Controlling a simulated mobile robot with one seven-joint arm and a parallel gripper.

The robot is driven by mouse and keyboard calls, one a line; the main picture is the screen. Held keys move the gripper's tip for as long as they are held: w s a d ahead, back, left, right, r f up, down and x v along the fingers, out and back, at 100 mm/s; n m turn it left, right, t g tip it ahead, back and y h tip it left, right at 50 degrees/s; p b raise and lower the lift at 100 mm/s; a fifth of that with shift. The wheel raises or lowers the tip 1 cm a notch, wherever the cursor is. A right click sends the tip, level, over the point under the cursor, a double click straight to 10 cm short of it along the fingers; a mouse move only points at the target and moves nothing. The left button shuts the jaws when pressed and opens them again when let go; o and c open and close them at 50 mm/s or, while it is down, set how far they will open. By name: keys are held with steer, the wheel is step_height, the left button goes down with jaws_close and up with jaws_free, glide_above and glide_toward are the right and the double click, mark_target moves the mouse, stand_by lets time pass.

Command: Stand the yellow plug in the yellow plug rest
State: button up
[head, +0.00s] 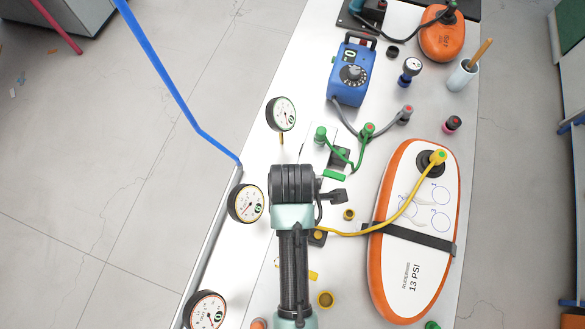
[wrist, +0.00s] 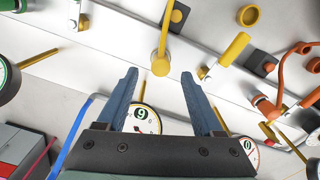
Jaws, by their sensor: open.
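The yellow plug (wrist: 160,64) shows in the wrist view at the end of its yellow hose (head: 408,207). My gripper (wrist: 159,75) is open, a finger on each side of the plug in the picture, with clear gaps to both. How far the plug is in depth I cannot tell. In the head view my gripper (head: 293,182) and arm hide the plug. The hose runs to the white and orange board (head: 411,285). A round yellow cup (head: 325,299), probably the yellow plug rest, stands lower down the bench and shows upper right in the wrist view (wrist: 248,15). It looks empty.

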steer(key=shift+f+p, duration=0.6)
steer(key=shift+f, duration=1.95)
jaws_close()
